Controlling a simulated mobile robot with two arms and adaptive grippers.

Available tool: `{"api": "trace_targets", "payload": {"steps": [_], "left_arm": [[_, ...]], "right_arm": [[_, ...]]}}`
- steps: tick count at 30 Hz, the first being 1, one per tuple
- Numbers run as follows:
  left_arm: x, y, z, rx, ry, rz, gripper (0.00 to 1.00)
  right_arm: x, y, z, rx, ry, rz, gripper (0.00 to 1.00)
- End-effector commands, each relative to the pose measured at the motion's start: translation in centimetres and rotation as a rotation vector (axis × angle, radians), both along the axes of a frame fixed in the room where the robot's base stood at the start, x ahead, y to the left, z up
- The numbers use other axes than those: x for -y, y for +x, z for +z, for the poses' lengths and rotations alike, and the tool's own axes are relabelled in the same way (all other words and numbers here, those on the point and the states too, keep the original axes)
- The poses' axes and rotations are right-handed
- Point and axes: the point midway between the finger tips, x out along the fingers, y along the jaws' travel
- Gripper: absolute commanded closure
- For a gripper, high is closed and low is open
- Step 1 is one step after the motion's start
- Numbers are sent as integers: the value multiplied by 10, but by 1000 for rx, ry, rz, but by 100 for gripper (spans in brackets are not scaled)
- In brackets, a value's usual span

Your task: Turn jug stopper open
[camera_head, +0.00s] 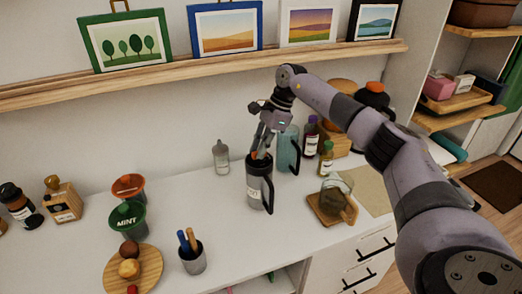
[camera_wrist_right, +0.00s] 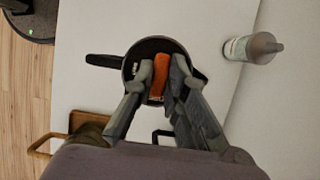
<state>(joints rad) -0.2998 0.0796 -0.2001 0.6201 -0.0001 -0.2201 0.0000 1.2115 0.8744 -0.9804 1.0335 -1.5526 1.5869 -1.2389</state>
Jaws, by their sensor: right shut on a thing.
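The jug (camera_head: 256,190) stands upright on the white counter, dark grey with a pale label and a black handle on its right side. Its orange stopper (camera_wrist_right: 160,76) sits in the round dark top, seen from above in the right wrist view. My right gripper (camera_head: 260,152) comes down from above onto the jug's top. In the right wrist view its fingers (camera_wrist_right: 160,92) are on either side of the orange stopper and shut on it. The stopper is mostly hidden by the fingers in the head view. My left gripper is not in view.
A teal jug (camera_head: 287,150) stands close behind to the right. A glass pitcher (camera_head: 335,195) on a wooden board is at right. A pen cup (camera_head: 192,257) and a clear bottle (camera_head: 221,157) stand to the left. The counter directly around the jug's front is free.

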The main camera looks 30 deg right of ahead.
Motion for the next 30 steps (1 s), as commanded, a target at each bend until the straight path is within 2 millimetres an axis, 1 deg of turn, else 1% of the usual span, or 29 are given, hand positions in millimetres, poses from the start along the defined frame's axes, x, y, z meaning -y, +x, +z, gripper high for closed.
{"api": "trace_targets", "payload": {"steps": [15, 16, 24, 30], "left_arm": [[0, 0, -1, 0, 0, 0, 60], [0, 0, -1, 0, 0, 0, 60], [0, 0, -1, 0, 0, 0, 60], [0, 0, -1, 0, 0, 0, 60]], "right_arm": [[-1, 1, 1, 2, 1, 17, 100], [-1, 1, 1, 2, 1, 17, 85], [0, 0, 0, 1, 0, 16, 67], [0, 0, 0, 0, -1, 16, 67]]}}
